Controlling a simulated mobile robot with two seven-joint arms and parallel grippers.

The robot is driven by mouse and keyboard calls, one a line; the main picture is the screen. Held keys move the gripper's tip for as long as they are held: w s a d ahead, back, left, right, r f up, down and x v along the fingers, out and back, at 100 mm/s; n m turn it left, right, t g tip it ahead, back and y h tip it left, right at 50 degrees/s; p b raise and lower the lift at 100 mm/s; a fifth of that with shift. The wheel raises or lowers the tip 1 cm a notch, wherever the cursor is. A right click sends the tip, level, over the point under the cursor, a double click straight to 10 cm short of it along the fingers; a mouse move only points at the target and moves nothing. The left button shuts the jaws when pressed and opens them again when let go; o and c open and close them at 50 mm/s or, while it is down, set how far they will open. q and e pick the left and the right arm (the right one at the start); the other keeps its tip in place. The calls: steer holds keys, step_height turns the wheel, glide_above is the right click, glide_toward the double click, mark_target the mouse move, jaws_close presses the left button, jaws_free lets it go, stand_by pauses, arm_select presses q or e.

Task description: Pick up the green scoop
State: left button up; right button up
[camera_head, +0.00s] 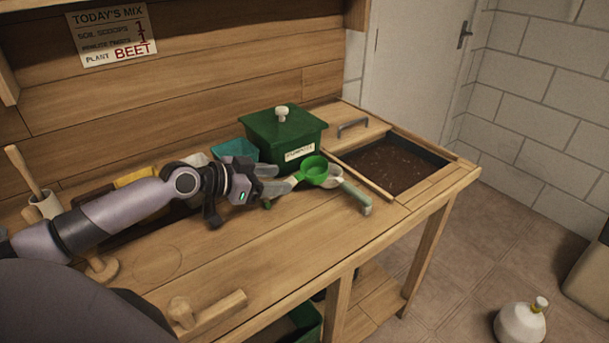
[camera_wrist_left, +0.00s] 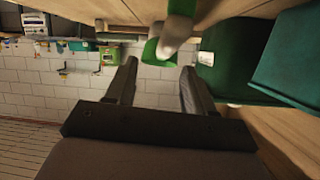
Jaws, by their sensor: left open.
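The green scoop (camera_head: 314,168) lies on the wooden bench in front of a dark green lidded box. Its bowl points away from my gripper and its pale handle runs back toward my jaws. My left gripper (camera_head: 272,187) is open, close to the handle end. In the left wrist view the scoop's green bowl (camera_wrist_left: 153,52) shows beyond the open, empty jaws (camera_wrist_left: 159,65). From these views I cannot tell whether the handle lies between the fingers. My right gripper is in neither view.
A second scoop with a grey-green handle (camera_head: 354,196) lies right beside the green one. The dark green box (camera_head: 270,135) and a teal container (camera_head: 235,149) stand behind. A soil bin (camera_head: 390,165) is sunk into the bench at right. The front bench top is mostly clear.

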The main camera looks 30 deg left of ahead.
mark_target(290, 179)
arm_select(q)
steer(key=shift+a+f+p+x, duration=0.1)
steer(key=shift+p+x, duration=0.1)
steer(key=shift+x, duration=1.2)
steer(key=shift+a+f+p+x, duration=0.1)
steer(key=shift+a+p+x, duration=0.1)
steer(key=shift+x, duration=1.15)
jaws_close()
